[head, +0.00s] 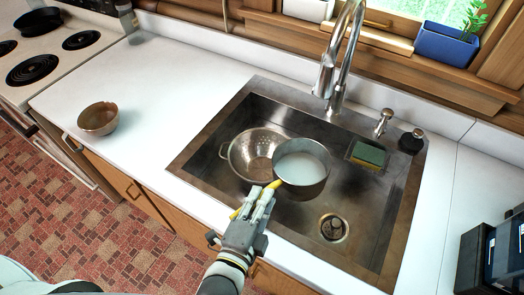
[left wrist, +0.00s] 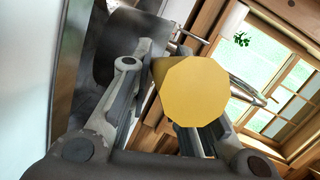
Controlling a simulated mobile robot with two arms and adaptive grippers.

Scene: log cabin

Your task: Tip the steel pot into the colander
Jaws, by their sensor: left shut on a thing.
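The steel pot (head: 302,166) has a yellow handle (head: 262,197) and holds a whitish, cloudy content. It is over the sink, beside and slightly overlapping the right side of the colander in the head view. The metal colander (head: 247,154) stands in the left part of the sink basin and looks empty. My left gripper (head: 258,207) is shut on the pot's yellow handle. In the left wrist view the handle's round yellow end (left wrist: 194,92) sits between the fingers. The pot looks about level. My right gripper is in neither view.
The sink (head: 372,213) has a drain (head: 333,228) at its front right. The tall faucet (head: 340,60) rises behind the pot. A sponge (head: 369,156) sits at the basin's back right. A brown bowl (head: 98,118) stands on the left counter (head: 180,75), which is mostly clear.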

